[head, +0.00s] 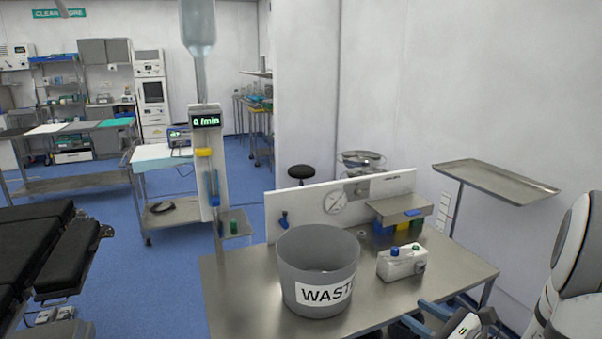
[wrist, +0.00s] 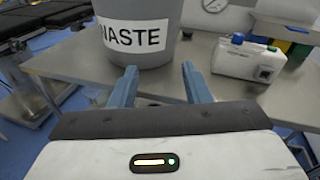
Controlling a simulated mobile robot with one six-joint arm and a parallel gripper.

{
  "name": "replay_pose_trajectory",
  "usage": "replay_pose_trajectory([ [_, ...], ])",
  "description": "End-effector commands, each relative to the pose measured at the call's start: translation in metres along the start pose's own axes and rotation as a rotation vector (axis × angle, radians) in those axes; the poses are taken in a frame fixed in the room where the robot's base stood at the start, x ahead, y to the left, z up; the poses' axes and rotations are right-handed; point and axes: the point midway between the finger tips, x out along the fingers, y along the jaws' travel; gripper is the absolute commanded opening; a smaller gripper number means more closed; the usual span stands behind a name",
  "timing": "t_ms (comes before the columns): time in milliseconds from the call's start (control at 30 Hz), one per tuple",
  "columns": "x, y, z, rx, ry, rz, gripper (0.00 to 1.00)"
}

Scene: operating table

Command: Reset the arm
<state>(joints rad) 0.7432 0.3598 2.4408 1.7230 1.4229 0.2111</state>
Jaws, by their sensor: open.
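My gripper (wrist: 160,84) is open and empty in the wrist view, its two blue fingers apart with the steel table edge behind them. In the head view my gripper (head: 455,314) is low at the right, by the front edge of the steel table (head: 235,285). My white arm comes in from the right edge. The fingers touch nothing that I can see.
A grey bin marked WASTE (head: 318,268) stands on the table, left of my gripper. A white box with blue and green buttons (head: 402,263) is behind it. A steel tray on a stand (head: 497,177) is at the right. A drip stand (head: 203,160) stands left.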

Motion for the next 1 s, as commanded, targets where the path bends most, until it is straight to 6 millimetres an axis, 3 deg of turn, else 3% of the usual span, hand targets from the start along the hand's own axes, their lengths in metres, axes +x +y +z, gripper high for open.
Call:
replay_pose_trajectory([
  [333, 0.02, 0.106, 0.035, -0.333, 0.137, 0.465, 0.43],
  [500, 0.002, 0.173, 0.046, -0.688, 0.252, 0.828, 0.43],
  [600, -0.019, 0.197, 0.049, -0.946, 0.32, 1.035, 0.43],
  [767, -0.052, 0.205, 0.056, -1.394, 0.417, 1.31, 0.43],
  [1000, -0.074, 0.184, 0.08, -1.917, 0.513, 1.52, 0.43],
])
